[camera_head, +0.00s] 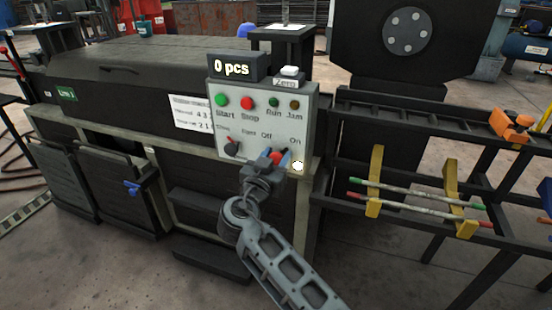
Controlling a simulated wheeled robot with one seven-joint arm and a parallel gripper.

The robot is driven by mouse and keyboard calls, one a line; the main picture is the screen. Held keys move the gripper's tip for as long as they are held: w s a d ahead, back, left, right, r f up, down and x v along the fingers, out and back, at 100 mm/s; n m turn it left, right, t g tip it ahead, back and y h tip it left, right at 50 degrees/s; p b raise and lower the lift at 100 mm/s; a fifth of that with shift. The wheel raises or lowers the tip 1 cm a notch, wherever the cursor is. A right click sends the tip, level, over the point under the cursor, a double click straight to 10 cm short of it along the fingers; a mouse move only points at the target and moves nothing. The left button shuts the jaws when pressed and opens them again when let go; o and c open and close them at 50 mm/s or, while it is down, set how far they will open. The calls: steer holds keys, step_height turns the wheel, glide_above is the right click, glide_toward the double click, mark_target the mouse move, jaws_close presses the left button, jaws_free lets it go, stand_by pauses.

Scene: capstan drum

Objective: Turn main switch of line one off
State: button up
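The control box (300,115) is a light grey panel on the front of the dark machine. It carries a green Start button (222,100), a red Stop button (247,103), Run and Jam lamps, a dark selector knob (232,149) at lower left, and a red main switch (278,158) between the labels Off and On. My gripper (277,156) is at the red switch, with its blue-tipped fingers to either side of it. I cannot tell whether they touch it. The gripper hides part of the switch, so its angle is unclear.
A counter display (236,67) reading 0 pcs and a Zero button (289,73) sit on top of the box. A Line 1 label (66,94) is on the machine at left. A black rack (420,130) with rods on yellow holders stands at right.

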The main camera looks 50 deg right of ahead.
steer(key=c, duration=0.6)
steer(key=shift+n, duration=0.3)
steer(key=n+p, duration=0.1)
steer(key=n, duration=0.5)
steer(key=shift+w+r+p, duration=0.1)
steer(key=shift+p, duration=0.3)
steer(key=n+p, duration=0.3)
steer(key=n, duration=0.3)
steer(key=shift+w+a+n, duration=0.1)
steer(key=shift+w+n, duration=0.05)
steer(key=shift+n, duration=0.15)
steer(key=n+p, duration=0.3)
steer(key=n, duration=0.1)
steer(key=shift+n, duration=0.3)
steer(key=shift+f, duration=0.2)
steer(key=o, duration=1)
steer(key=shift+f, duration=0.1)
